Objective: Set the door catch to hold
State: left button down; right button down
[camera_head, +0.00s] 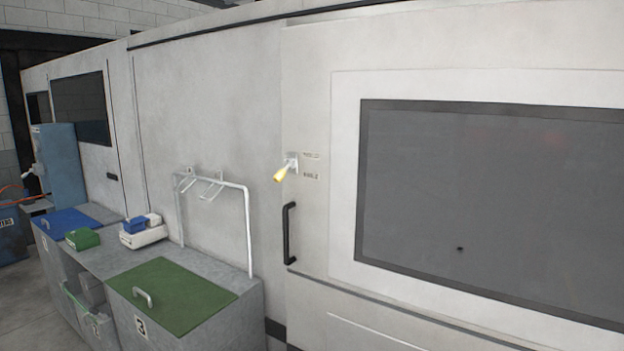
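The door catch (281,173) is a small lever with a yellow grip on a pale metal mount. It sits on the left edge of a large white door, and its yellow end points down and to the left. Two small label plates (311,155) are to its right, one above the other; their words are too small to read surely. The white door (312,230) has a black vertical handle (289,233) below the catch and a large dark window (490,200). Neither of my grippers is in view.
A grey bench (215,325) stands left of the door, with a green lid (175,297), a blue lid (62,222) and small boxes. A white tube rack (247,215) rises at its back. A blue cabinet (60,165) stands far left.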

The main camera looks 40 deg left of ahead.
aim_at(280, 176)
jog(key=i+l+u, duration=0.1)
jog(key=i+u, duration=0.15)
jog(key=i, duration=0.15)
jog(key=i+l+u, duration=0.25)
jog(key=i, duration=0.15)
jog(key=u, duration=1.15)
